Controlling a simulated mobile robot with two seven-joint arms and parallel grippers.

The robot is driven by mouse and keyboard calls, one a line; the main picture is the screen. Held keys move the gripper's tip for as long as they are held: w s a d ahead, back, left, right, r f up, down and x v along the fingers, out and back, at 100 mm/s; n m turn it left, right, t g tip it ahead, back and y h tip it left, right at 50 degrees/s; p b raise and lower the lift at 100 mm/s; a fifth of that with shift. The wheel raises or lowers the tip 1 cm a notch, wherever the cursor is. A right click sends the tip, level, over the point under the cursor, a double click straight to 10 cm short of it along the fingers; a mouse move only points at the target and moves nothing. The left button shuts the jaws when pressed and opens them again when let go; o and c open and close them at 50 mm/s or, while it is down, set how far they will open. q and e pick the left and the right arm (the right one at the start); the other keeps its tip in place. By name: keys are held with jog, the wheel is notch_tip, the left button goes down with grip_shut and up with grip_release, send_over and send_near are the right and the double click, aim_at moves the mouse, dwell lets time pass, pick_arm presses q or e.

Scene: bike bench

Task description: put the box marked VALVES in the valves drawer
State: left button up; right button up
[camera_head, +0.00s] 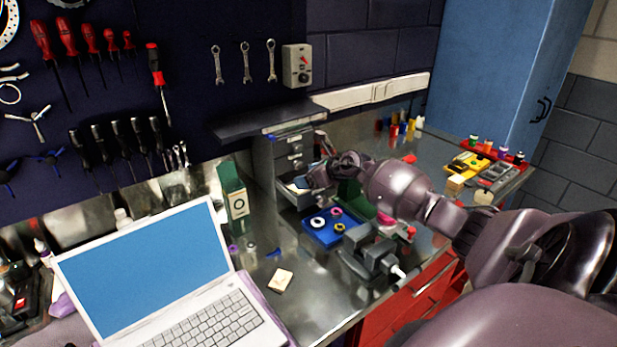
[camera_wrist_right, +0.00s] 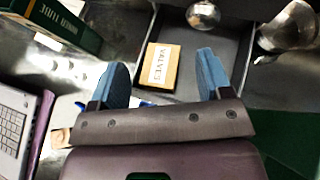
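The box marked VALVES (camera_wrist_right: 161,66) is small and tan with a white label. In the right wrist view it lies in an open grey drawer (camera_wrist_right: 229,44), towards its left side. The same drawer (camera_head: 297,197) is pulled out at the bottom of the small grey cabinet (camera_head: 264,160) in the head view. My right gripper (camera_wrist_right: 161,75) is open, its two blue fingers apart above the drawer's front, with the box beyond and between them, not gripped. In the head view my right arm and gripper (camera_head: 304,184) partly hide the drawer. My left gripper is not in view.
A green box (camera_head: 235,199) and a laptop (camera_head: 150,260) stand left of the drawer. A blue tray (camera_head: 322,238) with rings and a grey vise (camera_head: 375,255) are in front. A round shiny thing (camera_wrist_right: 203,13) shows above the drawer.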

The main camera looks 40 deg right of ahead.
jog(key=shift+r+p, duration=0.7)
jog(key=shift+r, duration=0.1)
pick_arm(q)
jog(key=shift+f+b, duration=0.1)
jog(key=shift+b, duration=0.8)
pick_arm(e)
jog(key=v, duration=1.1)
jog(key=shift+s, duration=0.4)
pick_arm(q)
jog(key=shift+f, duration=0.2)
pick_arm(e)
jog(key=shift+d+r, duration=0.1)
